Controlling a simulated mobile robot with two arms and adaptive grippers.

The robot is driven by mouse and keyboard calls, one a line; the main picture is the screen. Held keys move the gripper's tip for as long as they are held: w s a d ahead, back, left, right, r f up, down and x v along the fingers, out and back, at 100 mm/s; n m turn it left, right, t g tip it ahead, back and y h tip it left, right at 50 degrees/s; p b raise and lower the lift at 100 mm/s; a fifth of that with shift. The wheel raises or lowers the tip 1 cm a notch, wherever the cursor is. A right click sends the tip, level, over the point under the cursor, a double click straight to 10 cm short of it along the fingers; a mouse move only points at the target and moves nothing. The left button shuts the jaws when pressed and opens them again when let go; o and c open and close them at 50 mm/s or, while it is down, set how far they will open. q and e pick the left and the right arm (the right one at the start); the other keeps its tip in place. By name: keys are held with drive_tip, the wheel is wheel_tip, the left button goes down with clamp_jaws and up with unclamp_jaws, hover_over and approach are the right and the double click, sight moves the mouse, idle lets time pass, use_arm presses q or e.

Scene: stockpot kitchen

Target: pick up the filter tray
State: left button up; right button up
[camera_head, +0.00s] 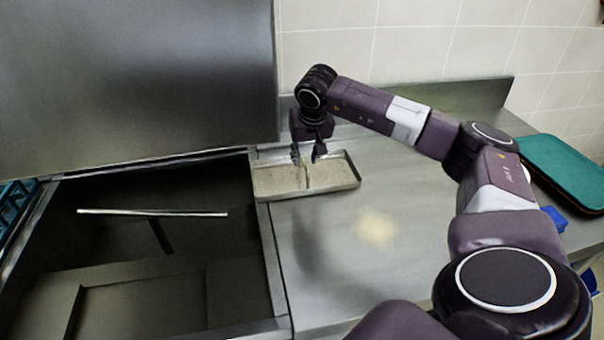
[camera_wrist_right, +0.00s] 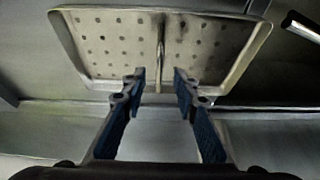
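The filter tray (camera_head: 334,177) is a shallow rectangular metal tray. It lies on the steel counter at the right edge of the dark basin. In the right wrist view the tray (camera_wrist_right: 105,40) shows a perforated floor and a thin upright handle bar (camera_wrist_right: 160,55) at its middle. My right gripper (camera_head: 308,158) points down over the tray's back middle. In the wrist view the gripper (camera_wrist_right: 160,78) is open, its two fingertips apart on either side of the bar's near end, with gaps to it. Nothing is held. My left gripper is not in view.
The open dark basin (camera_head: 190,270) lies to the left, with a thin metal rod (camera_head: 152,212) across it. A large grey panel (camera_head: 130,80) stands behind it. Teal trays (camera_head: 565,170) and a blue object (camera_head: 554,218) are at the right. The counter (camera_head: 330,260) in front is clear.

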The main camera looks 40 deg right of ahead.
sight(304, 161)
drive_tip(key=x, duration=0.3)
drive_tip(key=shift+w+d+r+p, duration=0.15)
drive_tip(key=shift+d+p, duration=0.05)
drive_tip(key=shift+p, duration=0.15)
drive_tip(key=shift+w+d+f, duration=0.1)
drive_tip(key=shift+w+f, duration=0.2)
drive_tip(key=shift+f, duration=0.35)
drive_tip(key=shift+c, duration=0.5)
clamp_jaws()
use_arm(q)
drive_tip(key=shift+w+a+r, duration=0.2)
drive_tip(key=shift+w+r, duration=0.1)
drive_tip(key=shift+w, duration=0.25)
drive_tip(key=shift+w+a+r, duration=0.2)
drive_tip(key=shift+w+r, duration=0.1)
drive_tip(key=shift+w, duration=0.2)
use_arm(e)
drive_tip(key=shift+r, duration=0.1)
